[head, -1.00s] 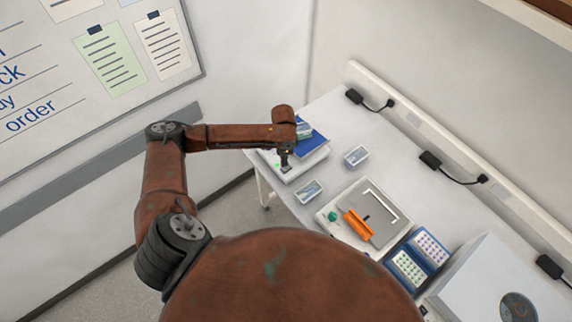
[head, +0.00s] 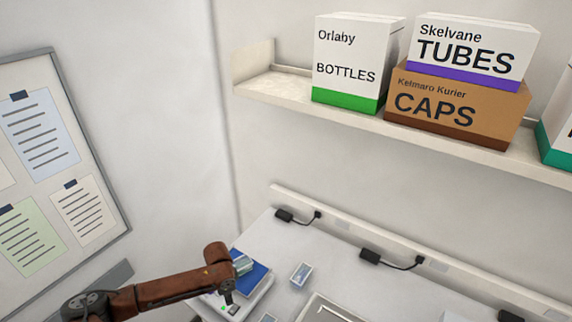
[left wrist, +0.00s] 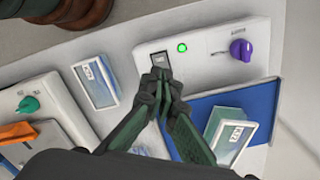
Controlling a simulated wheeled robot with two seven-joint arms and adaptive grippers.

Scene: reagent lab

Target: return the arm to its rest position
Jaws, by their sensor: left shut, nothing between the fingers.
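My left arm comes in from the lower left in the head view. Its gripper (head: 228,298) points down over a white device (head: 252,301) at the table's left end. In the left wrist view the fingertips (left wrist: 160,77) are together and empty, in front of the device's small dark display. That device (left wrist: 205,62) has a lit green light and a purple knob (left wrist: 241,50). A blue plate (left wrist: 255,101) lies on it, with a small labelled box (left wrist: 230,135) on top. I cannot tell whether the fingertips touch the device. My right gripper is in neither view.
Small labelled boxes (head: 301,274) (left wrist: 96,82) stand on the table near the device. A second white device with a green knob (left wrist: 28,104) is beside them. Black adapters (head: 284,215) line the back ledge. A shelf (head: 290,94) above carries cartons (head: 356,65).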

